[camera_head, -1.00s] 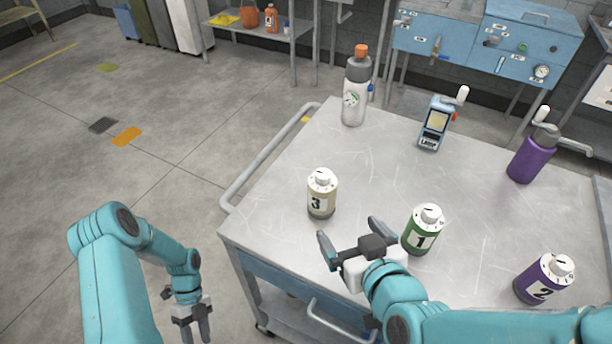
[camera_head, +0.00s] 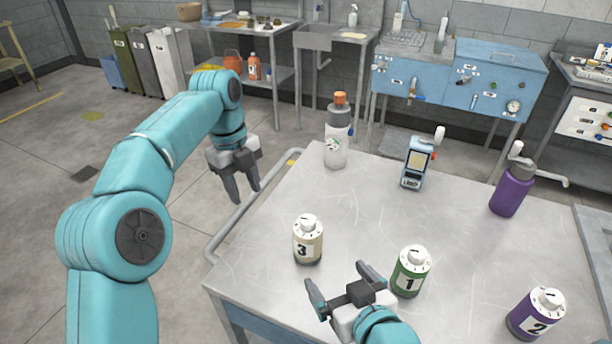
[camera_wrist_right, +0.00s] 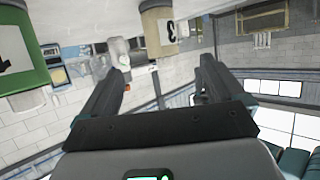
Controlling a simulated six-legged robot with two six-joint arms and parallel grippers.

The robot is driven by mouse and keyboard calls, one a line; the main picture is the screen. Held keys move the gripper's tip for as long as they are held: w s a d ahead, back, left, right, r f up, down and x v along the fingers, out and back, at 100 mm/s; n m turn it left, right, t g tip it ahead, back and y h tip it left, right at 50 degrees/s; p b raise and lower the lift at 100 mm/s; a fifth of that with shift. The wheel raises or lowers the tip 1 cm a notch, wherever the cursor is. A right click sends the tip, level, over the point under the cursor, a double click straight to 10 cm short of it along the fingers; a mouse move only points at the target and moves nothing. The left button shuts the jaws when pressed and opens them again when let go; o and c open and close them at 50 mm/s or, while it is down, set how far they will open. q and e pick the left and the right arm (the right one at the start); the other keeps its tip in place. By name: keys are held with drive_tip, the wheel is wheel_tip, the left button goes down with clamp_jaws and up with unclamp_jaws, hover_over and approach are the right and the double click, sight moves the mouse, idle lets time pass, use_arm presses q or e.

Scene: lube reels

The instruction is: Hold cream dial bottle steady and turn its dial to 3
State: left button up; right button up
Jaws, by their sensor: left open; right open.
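The cream dial bottle (camera_head: 308,243), marked 3 with a white dial cap (camera_head: 308,224), stands upright on the metal table (camera_head: 440,215) near its left edge. Its dial setting is too small to read. My left gripper (camera_head: 243,190) is open and empty, pointing down, left of and beyond the bottle near the table's rail. My right gripper (camera_head: 341,285) is open and empty, in front of and slightly right of the bottle, apart from it. In the right wrist view the bottle (camera_wrist_right: 163,35) appears upside down beyond the open fingers (camera_wrist_right: 160,88).
A green bottle (camera_head: 409,273) marked 1 stands close right of my right gripper. A purple bottle (camera_head: 534,314) marked 2 is at the front right. The table's middle is clear.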

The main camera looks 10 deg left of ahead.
sight(308, 240)
drive_tip(key=x, duration=1.6)
drive_tip(key=shift+w+f, duration=0.15)
use_arm(q)
drive_tip(key=d+r+n, duration=0.3)
drive_tip(key=d, duration=0.4)
drive_tip(key=s+d+r+n+y, duration=0.1)
drive_tip(key=d+r+n, duration=0.2)
drive_tip(key=d, duration=0.4)
